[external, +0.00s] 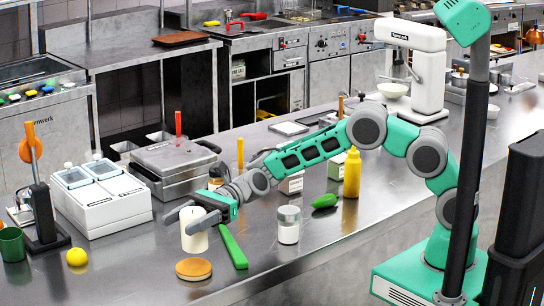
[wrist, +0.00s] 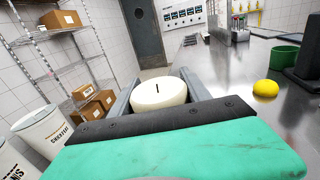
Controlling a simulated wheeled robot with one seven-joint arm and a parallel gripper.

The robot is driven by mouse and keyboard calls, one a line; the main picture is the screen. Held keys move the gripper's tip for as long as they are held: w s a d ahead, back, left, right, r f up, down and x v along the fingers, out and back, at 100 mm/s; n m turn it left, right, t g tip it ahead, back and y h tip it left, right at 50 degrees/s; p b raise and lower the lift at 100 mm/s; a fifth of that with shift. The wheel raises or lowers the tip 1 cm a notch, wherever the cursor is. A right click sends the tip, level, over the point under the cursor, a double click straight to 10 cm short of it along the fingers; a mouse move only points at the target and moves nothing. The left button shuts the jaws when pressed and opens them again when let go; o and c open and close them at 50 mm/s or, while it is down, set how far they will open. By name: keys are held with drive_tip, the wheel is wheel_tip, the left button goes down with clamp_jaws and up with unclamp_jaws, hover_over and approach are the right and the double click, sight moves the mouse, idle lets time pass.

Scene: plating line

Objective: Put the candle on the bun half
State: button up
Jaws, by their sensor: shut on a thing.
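The candle (external: 194,238) is a white upright cylinder with a dark wick. My gripper (external: 190,214) is shut on its upper part. In the wrist view the candle (wrist: 159,94) sits between the two fingers of my gripper (wrist: 157,88). The bun half (external: 193,269) is a flat, round, golden-brown piece on the counter near its front edge. In the external view it lies just in front of and below the candle, and I cannot tell whether the candle is touching the counter. The bun half is not visible in the wrist view.
A white container unit (external: 115,208) is behind. The counter left of the bun is clear.

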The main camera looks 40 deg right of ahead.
sight(183, 237)
drive_tip(key=shift+w+a+f, duration=0.15)
drive_tip(key=shift+a+f, duration=0.1)
drive_tip(key=shift+f, duration=0.05)
drive_tip(key=shift+a+f, duration=0.1)
drive_tip(key=shift+f, duration=1.55)
drive_tip(key=shift+w+f, duration=0.1)
drive_tip(key=o, duration=1.6)
drive_tip(key=shift+f, duration=0.1)
drive_tip(key=shift+o, duration=0.2)
